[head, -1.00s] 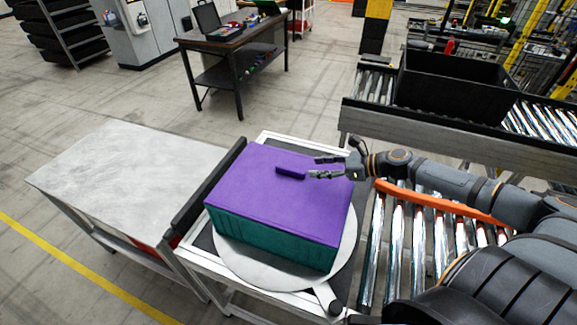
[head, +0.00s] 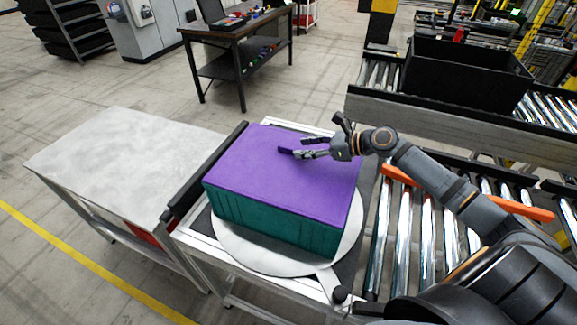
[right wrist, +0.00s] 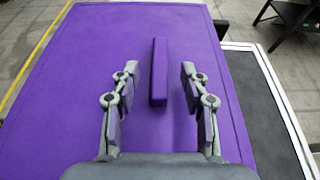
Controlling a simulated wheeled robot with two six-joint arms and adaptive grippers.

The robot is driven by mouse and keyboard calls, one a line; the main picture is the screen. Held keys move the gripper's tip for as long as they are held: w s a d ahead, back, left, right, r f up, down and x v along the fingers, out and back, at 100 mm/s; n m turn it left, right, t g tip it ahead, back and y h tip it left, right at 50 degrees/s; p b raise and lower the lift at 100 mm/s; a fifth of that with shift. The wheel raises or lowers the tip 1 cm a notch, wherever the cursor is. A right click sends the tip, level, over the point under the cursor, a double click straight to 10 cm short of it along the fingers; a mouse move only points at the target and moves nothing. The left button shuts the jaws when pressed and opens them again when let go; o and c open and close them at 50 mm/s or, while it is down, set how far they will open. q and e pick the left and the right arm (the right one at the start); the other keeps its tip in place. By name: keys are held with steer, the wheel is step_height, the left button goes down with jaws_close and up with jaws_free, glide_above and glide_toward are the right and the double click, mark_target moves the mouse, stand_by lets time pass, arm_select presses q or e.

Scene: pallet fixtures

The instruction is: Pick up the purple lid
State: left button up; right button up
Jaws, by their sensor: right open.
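The purple lid (head: 270,180) lies on a teal crate (head: 262,222), covering its top. A raised purple bar handle (right wrist: 159,72) stands on the lid. In the right wrist view the handle lies between the two fingers of my right gripper (right wrist: 158,95), with a gap on each side. My right gripper (head: 312,150) is open and comes in from the right in the head view, with its fingers hiding much of the handle. My left gripper is in neither view.
The crate stands on a round grey turntable plate (head: 235,251). A grey-topped table (head: 115,158) is at left, with a clear top. A roller conveyor (head: 400,225) is at right, and a black bin (head: 455,85) sits on the conveyor behind. A dark workbench (head: 235,40) stands farther back.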

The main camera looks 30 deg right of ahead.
mark_target(294, 148)
steer(key=p+x, duration=0.1)
steer(key=x, duration=0.3)
steer(key=shift+w+a, duration=0.15)
jaws_close()
